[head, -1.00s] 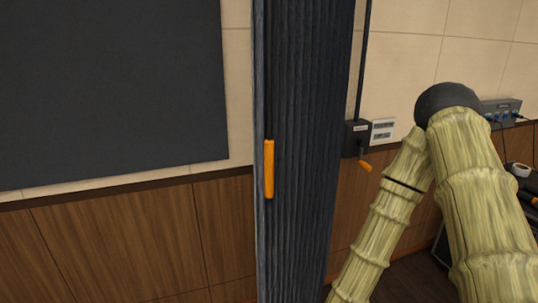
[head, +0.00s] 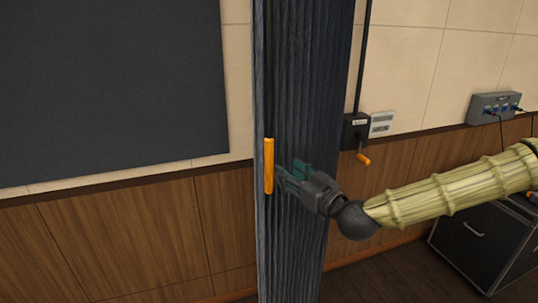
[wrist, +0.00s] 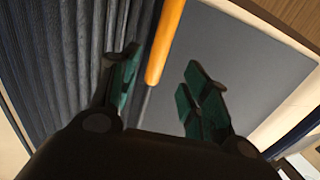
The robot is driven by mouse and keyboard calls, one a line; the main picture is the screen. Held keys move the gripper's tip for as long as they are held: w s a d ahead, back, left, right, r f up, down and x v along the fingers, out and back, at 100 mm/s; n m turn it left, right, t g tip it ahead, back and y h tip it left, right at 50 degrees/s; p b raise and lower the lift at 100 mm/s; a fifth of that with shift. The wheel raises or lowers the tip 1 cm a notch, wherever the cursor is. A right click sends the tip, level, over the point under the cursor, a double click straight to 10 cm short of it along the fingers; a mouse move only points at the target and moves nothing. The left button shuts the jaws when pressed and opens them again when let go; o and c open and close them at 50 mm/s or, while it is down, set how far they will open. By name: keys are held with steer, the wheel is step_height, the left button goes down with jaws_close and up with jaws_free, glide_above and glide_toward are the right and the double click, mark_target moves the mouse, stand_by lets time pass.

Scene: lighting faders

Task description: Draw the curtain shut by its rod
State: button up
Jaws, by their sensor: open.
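The dark blue-grey curtain (head: 305,90) hangs bunched in a narrow pleated column in the head view. Its rod ends in an orange handle (head: 268,165) hanging upright at the curtain's left edge. My gripper (head: 284,178) is just right of the handle, in front of the curtain, pointing left. In the wrist view the orange handle (wrist: 165,42) shows beyond and between the two open green-padded fingers (wrist: 160,90), nearer the left finger. The fingers are not closed on it. The curtain (wrist: 65,60) fills the left of that view.
A dark panel (head: 110,80) hangs on the wall left of the curtain. Right of it are a small black box with an orange crank (head: 363,158), a grey socket box (head: 494,107) and a black cabinet (head: 478,240).

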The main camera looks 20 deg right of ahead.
mark_target(272, 158)
steer(key=shift+p+x, duration=1.25)
steer(key=shift+x, duration=4.15)
steer(key=shift+r, duration=0.15)
jaws_close()
